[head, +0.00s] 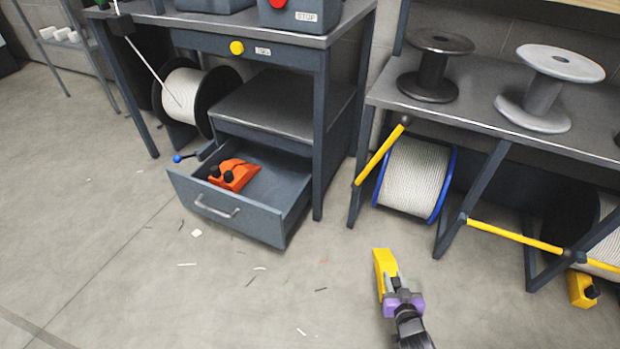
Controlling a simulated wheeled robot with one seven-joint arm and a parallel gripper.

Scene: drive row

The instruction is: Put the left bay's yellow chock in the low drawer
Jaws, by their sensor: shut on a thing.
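My gripper (393,283) is shut on a yellow chock (384,266) and holds it in front of the bays, lower right of centre. The low drawer (235,213) under the workbench is pulled open, to the left of my gripper. An orange tool with black knobs (233,175) lies inside it, toward the left, and bare floor of the drawer shows to its right. The left bay holds a rope drum with blue flanges (413,178). I see no chock on the floor beside that drum. The chock's lower end is partly hidden by my gripper.
Another yellow chock (581,290) sits by the right bay's drum. Yellow bars (515,235) cross the rack front, and the left bay's bar (381,155) is tilted up. A bench leg (319,150) stands right of the drawer. Scraps litter the otherwise open floor.

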